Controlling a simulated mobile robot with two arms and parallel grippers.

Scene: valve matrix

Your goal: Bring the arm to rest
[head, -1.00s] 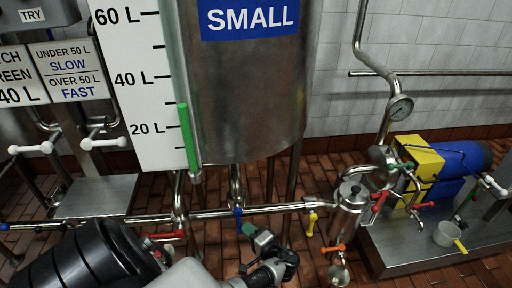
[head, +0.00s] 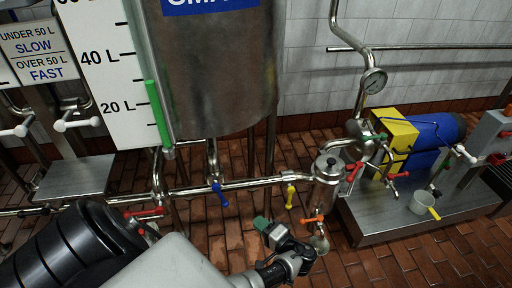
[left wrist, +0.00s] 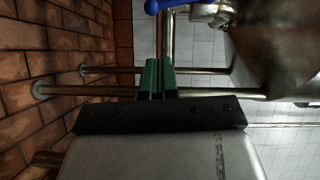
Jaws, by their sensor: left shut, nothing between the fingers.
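My left gripper (head: 264,224) is in the lower middle of the head view, below the horizontal pipe and in front of it. Its green fingertips are together with nothing between them. In the left wrist view the two green fingers (left wrist: 157,78) lie side by side, with steel pipes behind them. A blue valve handle (head: 219,194) is on the pipe above and left of the gripper. It also shows at the top of the left wrist view (left wrist: 165,5). My right gripper is not in view.
A yellow handle (head: 290,196) and an orange handle (head: 313,219) are right of the gripper. A red handle (head: 145,212) is near my left arm. The steel tank (head: 215,75) stands above. A pump with a blue motor (head: 435,140) is at right. Brick floor is open at lower right.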

